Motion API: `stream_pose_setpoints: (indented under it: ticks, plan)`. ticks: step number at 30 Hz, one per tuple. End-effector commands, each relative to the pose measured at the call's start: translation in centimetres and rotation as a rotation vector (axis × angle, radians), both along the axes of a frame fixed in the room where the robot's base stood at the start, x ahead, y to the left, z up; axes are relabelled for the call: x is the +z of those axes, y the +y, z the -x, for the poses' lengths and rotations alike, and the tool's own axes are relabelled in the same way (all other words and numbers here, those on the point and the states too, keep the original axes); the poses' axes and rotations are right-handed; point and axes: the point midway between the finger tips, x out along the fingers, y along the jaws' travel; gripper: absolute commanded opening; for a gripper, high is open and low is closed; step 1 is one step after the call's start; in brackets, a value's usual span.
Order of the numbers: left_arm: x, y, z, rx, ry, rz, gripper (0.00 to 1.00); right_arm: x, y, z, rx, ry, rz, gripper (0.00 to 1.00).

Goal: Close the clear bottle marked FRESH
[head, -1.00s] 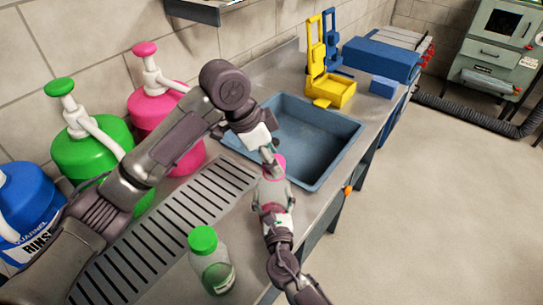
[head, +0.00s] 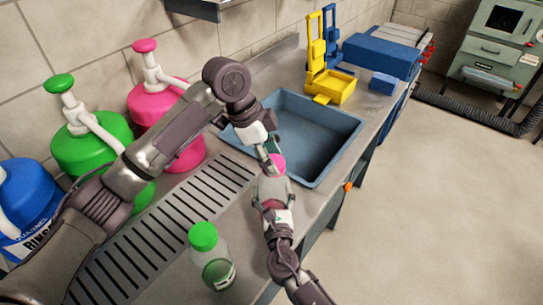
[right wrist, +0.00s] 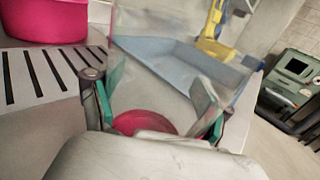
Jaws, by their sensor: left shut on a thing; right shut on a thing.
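A clear bottle (head: 272,187) is held upright or nearly so in front of the sink, partly hidden by my grippers. It also shows as a see-through wall in the right wrist view (right wrist: 160,60). A pink cap (head: 278,162) is at its top; whether it is fully seated I cannot tell. My left gripper (head: 270,150) is shut on the pink cap from above. My right gripper (head: 272,204) is shut on the bottle's body, with its fingers on both sides in the wrist view (right wrist: 152,100). A pink round patch (right wrist: 145,122) shows between these fingers. No FRESH marking is readable.
A clear bottle with a green cap (head: 208,255) stands at the front of the counter. Pink (head: 175,135), green (head: 85,155) and blue (head: 25,205) pump jugs line the wall. The blue sink (head: 310,140) lies behind the held bottle. A yellow holder (head: 330,88) stands beyond.

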Motion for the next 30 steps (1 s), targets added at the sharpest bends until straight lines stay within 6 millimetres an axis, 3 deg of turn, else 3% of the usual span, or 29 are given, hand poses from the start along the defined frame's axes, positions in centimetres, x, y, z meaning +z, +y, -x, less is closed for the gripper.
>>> stream_pose_setpoints:
  ticks: [24,30]
  plan:
    - [0.11,-0.73,-0.57,-1.801,0.007,-0.009,0.41,0.01,-0.03,0.0,-0.001,0.0,0.0,0.0]
    - [0.03,-0.82,-0.52,-2.159,0.005,-0.006,0.41,0.0,-0.03,0.0,-0.001,0.0,0.0,0.0]
